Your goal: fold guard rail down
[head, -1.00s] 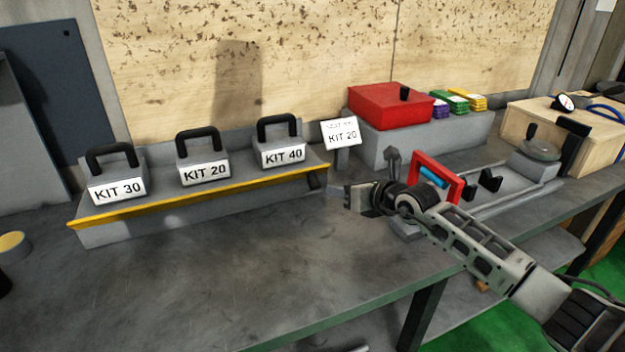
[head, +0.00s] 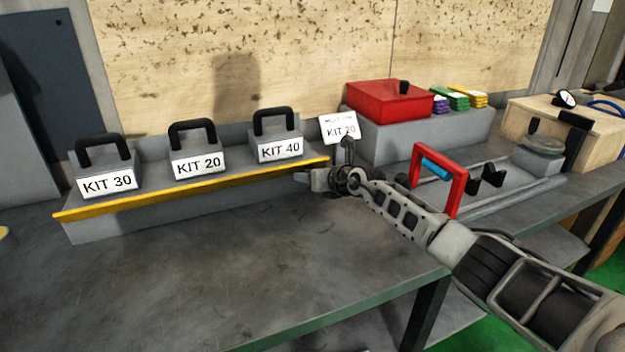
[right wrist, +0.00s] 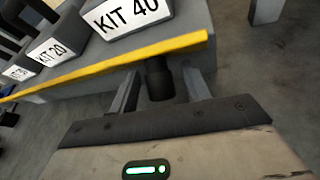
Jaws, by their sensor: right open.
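The guard rail is a long yellow bar (head: 195,188) along the front of the grey rack. It stands raised in front of the kits, and its yellow edge also crosses the right wrist view (right wrist: 110,67). A black knob (right wrist: 158,80) hangs under the rail's right end. My right gripper (head: 316,180) is at that end, and it hides the knob in the head view. In the right wrist view its two open fingers (right wrist: 160,90) stand on either side of the knob, with gaps visible. My left gripper is not in view.
Boxes KIT 30 (head: 107,180), KIT 20 (head: 198,162) and KIT 40 (head: 277,148) stand behind the rail. A kit sign (head: 340,128), a red box (head: 388,102) and a red frame (head: 456,185) are to the right. The bench top (head: 230,260) in front is clear.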

